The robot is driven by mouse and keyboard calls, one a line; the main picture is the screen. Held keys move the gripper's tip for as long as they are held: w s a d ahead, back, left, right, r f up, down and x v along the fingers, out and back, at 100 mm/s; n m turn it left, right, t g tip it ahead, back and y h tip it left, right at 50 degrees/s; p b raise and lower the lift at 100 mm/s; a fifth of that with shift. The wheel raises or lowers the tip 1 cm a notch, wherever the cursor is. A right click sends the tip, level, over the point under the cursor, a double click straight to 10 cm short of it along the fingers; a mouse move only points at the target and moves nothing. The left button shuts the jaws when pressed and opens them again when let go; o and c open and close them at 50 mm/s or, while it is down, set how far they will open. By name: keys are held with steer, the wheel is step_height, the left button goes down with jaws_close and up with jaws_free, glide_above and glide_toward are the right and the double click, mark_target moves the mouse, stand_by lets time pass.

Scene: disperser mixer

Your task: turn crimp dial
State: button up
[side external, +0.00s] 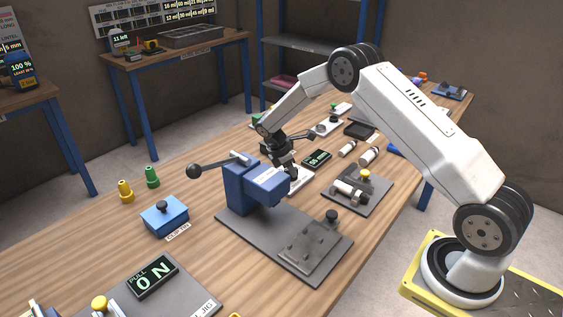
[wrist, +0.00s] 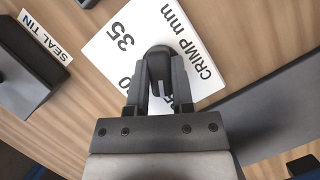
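The crimp dial is a black knob (wrist: 158,62) on a white plate (wrist: 112,48) printed "CRIMP mm" and "35" in the wrist view. My gripper (wrist: 160,82) has one finger on each side of the knob, and both fingers appear to press against it. In the side view my gripper (side external: 290,170) points down at the white plate (side external: 299,181), behind the blue press. The knob is hard to make out there. Part of the plate's scale is hidden by the fingers in the wrist view.
The blue press (side external: 240,187) with a ball-ended lever (side external: 194,171) stands close in front of my gripper. A small display (side external: 317,158) and a grey fixture (side external: 357,190) lie to the right.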

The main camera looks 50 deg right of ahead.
jaws_close()
steer(key=shift+m, duration=0.4)
steer(key=m, duration=0.2)
steer(key=m+g+y, duration=0.1)
steer(key=m, duration=0.1)
steer(key=shift+g, duration=0.3)
steer(key=m+y, duration=0.1)
steer(key=m, duration=0.2)
steer(key=m+y, duration=0.2)
steer(key=m, duration=0.2)
steer(key=shift+g, duration=0.4)
steer(key=o, duration=0.7)
jaws_free()
steer(key=shift+o, duration=0.2)
